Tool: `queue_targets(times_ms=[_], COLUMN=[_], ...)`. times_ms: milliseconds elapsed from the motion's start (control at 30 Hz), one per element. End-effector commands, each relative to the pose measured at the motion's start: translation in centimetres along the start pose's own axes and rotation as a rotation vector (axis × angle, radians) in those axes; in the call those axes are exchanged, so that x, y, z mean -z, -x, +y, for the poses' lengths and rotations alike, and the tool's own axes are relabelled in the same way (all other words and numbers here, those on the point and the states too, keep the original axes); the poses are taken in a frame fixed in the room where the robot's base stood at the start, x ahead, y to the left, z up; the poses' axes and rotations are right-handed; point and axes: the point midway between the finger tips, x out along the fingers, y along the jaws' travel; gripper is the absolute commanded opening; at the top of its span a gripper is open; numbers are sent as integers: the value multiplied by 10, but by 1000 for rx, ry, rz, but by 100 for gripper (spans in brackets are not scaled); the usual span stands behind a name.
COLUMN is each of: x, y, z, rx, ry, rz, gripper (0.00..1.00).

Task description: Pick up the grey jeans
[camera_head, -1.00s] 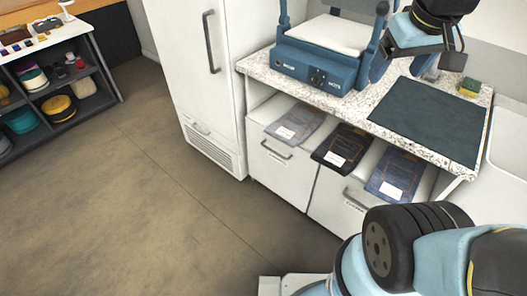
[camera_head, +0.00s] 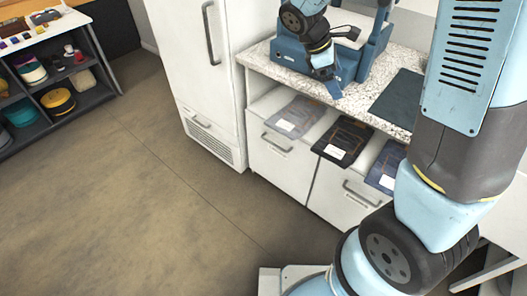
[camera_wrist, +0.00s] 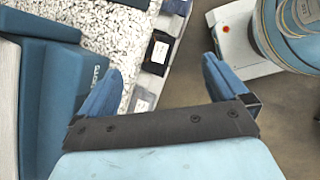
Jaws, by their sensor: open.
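The grey jeans (camera_head: 299,113) lie folded with a white label, leftmost of three folded pairs on the open shelf under the counter. In the wrist view, a greyish folded piece with a white label (camera_wrist: 141,104) shows beside the left finger, partly cut off by the gripper. Black jeans (camera_head: 345,135) lie in the middle and blue jeans (camera_head: 385,164) at right, partly hidden by my arm. My gripper (camera_wrist: 163,64) is open and empty. In the head view it (camera_head: 331,88) hangs above the counter's front edge, behind and above the grey jeans, not touching them.
A blue machine (camera_head: 366,58) stands on the speckled counter (camera_head: 262,62), close to my gripper. A dark mat (camera_head: 398,100) lies to its right. The floor in front is clear.

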Motion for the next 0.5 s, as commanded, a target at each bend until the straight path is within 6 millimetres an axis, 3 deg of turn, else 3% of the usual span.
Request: queue_targets(times_ms=[500], x=[126], y=[-67], z=[30], rx=[-58], ry=[684], rz=[-388], gripper=[100])
